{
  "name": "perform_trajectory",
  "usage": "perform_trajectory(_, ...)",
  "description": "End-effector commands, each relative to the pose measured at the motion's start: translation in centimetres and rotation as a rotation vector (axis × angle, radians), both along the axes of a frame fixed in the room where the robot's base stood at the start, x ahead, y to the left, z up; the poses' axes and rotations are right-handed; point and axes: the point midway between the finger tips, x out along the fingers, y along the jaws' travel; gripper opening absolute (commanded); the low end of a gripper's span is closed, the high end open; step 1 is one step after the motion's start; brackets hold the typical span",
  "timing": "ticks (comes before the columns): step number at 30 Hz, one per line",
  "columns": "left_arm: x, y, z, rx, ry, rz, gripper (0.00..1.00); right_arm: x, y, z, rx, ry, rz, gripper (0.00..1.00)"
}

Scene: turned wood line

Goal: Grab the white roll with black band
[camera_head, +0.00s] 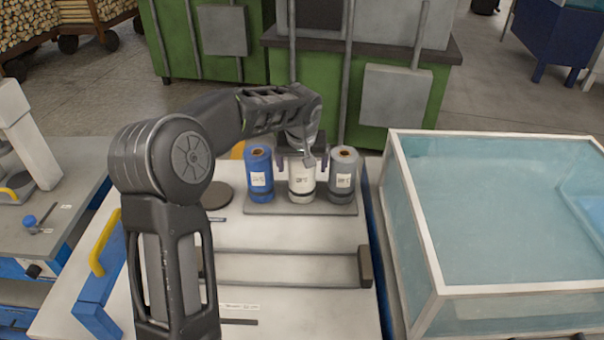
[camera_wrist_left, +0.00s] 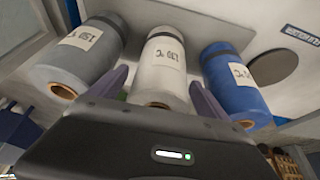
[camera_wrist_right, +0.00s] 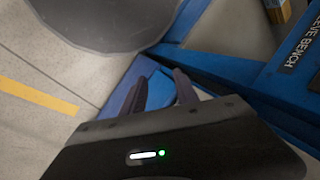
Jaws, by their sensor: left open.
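The white roll with a black band (camera_head: 301,184) stands upright between a blue roll (camera_head: 260,172) and a grey roll (camera_head: 342,175), with the band near its base.
The rolls share a low grey tray (camera_head: 300,210) on a pale bench (camera_head: 290,308). A dark disc (camera_head: 216,195) lies left of the tray. A glass-sided water tank (camera_head: 440,290) stands to the right. Green cabinets (camera_head: 400,130) are behind. The neighbouring rolls leave narrow gaps.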

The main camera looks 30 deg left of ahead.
Motion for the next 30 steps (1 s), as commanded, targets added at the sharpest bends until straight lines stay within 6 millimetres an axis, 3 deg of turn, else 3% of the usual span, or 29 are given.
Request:
perform_trajectory(14,-0.01,-0.01,0.04,0.000,0.000,0.000,0.87,-0.01,0.00,-0.03,0.000,0.000,0.000,0.36)
perform_trajectory(30,-0.02,-0.01,0.05,0.000,0.000,0.000,0.43,-0.01,0.00,-0.02,0.000,0.000,0.000,0.36)
